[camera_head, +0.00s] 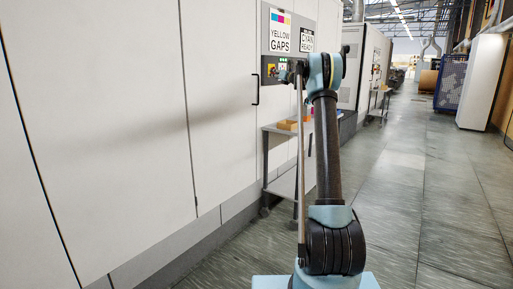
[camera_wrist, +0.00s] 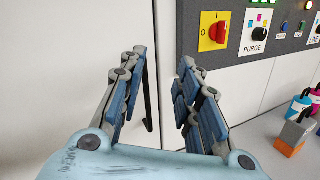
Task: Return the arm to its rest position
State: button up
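My arm (camera_head: 327,150) rises from my pale blue base and bends at its upper joint towards the press panel on the left. My gripper (camera_head: 284,76) is small in the head view, in front of the lower part of that panel. In the wrist view my gripper (camera_wrist: 163,62) shows two blue-padded fingers standing apart with nothing between them. A pale cabinet door lies behind the gap. I cannot tell the exact distance from the fingertips to the door.
The control panel (camera_head: 290,32) carries a red switch on yellow (camera_wrist: 213,32) and a PURGE knob (camera_wrist: 257,36). A black door handle (camera_head: 256,89) is beside it. A cart (camera_head: 281,185) with small items stands beyond my arm. The aisle floor (camera_head: 425,190) at right is clear.

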jog(key=s+d+r+m+h, duration=0.2)
jog(key=s+d+m+h, duration=0.4)
jog(key=s+m, duration=0.4)
jog(key=s+d+r+m+h, duration=0.1)
jog(key=s+d+m+h, duration=0.5)
jog(key=s+m, duration=0.45)
jog(key=s+d+f+m+g+h, duration=0.15)
jog(key=s+f+m, duration=0.35)
jog(key=s, duration=0.7)
jog(key=s+d+f+m+g+h, duration=0.1)
jog(key=s+f+m+g, duration=0.2)
jog(key=s+f, duration=0.7)
jog(key=s+a+f+m+g+y, duration=0.1)
jog(key=s+a+f+m+g, duration=0.1)
jog(key=s+f, duration=0.8)
jog(key=s+a+f+m+g+y, duration=0.2)
jog(key=s+f, duration=0.8)
jog(key=s, duration=0.9)
jog(key=s+a+f+m+g+y, duration=0.2)
jog(key=s+a+f+m+g, duration=0.2)
jog(key=s+f, duration=0.6)
jog(key=s+m+g, duration=0.1)
jog(key=s+m, duration=0.1)
jog(key=s, duration=0.2)
jog(key=shift+s+a+f+g, duration=0.25)
jog(key=shift+s+f+g, duration=0.05)
jog(key=shift+s+g, duration=0.05)
jog(key=shift+w+f, duration=0.2)
jog(key=shift+w, duration=0.3)
